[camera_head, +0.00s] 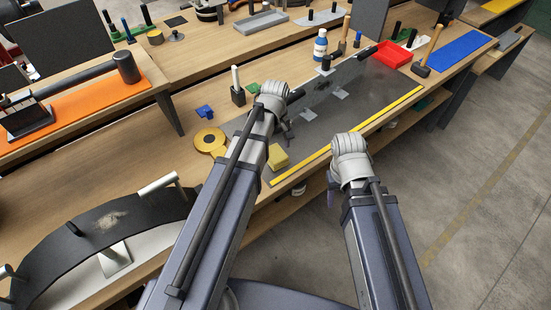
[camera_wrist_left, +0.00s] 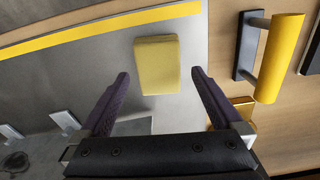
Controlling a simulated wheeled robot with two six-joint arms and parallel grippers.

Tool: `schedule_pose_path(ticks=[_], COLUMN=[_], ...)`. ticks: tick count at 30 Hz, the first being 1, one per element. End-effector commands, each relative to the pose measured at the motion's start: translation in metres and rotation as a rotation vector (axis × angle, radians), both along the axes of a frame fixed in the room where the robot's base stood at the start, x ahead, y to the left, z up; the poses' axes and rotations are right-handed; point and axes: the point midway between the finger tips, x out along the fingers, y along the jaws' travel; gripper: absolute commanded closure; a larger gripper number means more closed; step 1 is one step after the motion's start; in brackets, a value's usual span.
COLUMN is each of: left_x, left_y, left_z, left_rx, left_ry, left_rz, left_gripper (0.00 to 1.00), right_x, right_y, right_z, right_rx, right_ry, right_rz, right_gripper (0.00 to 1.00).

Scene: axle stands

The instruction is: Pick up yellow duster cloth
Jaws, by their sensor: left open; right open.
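The yellow duster cloth (camera_head: 278,158) is a small folded pad lying on the grey mat, close to the yellow strip at the bench's front. In the left wrist view the cloth (camera_wrist_left: 157,62) lies ahead of and between the fingers. My left gripper (camera_head: 288,131) is mostly hidden by its own wrist in the head view, just beyond the cloth. In the left wrist view the left gripper (camera_wrist_left: 160,74) is open, with nothing visible held. My right gripper (camera_head: 331,193) hangs over the bench's front edge, right of the cloth; its fingers are mostly hidden.
A yellow round item (camera_head: 209,140) and a blue block (camera_head: 204,111) lie left of the mat (camera_head: 375,95). A yellow cylinder (camera_wrist_left: 279,58) is right of the left fingers.

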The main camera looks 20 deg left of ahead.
Motion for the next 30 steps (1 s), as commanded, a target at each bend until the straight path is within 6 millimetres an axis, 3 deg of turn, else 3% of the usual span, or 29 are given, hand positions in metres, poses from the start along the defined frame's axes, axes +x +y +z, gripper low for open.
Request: schedule_pose_path(ticks=[1,9,18,30], left_x=[0.001,0.003,0.002,0.002], left_y=[0.000,0.000,0.000,0.000], left_z=[-0.011,-0.042,-0.042,-0.042], left_rx=[0.000,0.000,0.000,0.000], left_ry=[0.000,0.000,0.000,0.000], left_rz=[0.000,0.000,0.000,0.000], left_gripper=[0.00,0.00,0.00,0.45], right_x=[0.000,0.000,0.000,0.000], right_y=[0.000,0.000,0.000,0.000], right_z=[-0.011,-0.042,-0.042,-0.042], right_rx=[0.000,0.000,0.000,0.000], right_ry=[0.000,0.000,0.000,0.000], right_rz=[0.000,0.000,0.000,0.000], right_gripper=[0.50,0.50,0.50,0.50])
